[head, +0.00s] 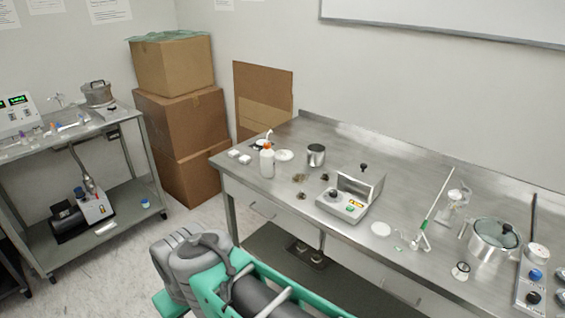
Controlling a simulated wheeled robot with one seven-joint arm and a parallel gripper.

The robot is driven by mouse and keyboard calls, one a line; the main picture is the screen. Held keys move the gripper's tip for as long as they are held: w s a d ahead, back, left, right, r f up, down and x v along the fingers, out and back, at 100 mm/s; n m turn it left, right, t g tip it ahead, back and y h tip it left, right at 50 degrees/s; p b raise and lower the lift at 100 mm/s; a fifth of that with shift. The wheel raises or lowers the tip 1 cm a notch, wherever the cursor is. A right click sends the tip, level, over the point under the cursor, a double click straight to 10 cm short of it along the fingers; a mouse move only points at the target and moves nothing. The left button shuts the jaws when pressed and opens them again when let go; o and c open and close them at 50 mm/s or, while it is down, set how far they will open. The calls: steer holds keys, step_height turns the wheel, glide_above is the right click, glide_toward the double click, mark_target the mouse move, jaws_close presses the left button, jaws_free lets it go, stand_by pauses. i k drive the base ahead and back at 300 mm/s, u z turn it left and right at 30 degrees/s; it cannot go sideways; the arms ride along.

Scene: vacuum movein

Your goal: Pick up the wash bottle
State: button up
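The wash bottle (267,161) is white with an orange top and a thin white spout. It stands upright on the steel bench (330,210), near the bench's left end. Small white boxes are to its left and a white dish is just to its right. Nothing is holding it. My gripper is not in view.
A steel cup (316,155) and a boxy instrument (351,194) stand right of the bottle. Glassware and a lidded pot (493,240) are farther right. A teal-framed item with a grey body (190,262) fills the bottom foreground. Cardboard boxes (180,120) are stacked behind, left.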

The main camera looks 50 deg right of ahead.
mark_target(267, 157)
steer(key=z, duration=0.55)
steer(key=i, duration=0.45)
steer(key=z, duration=0.85)
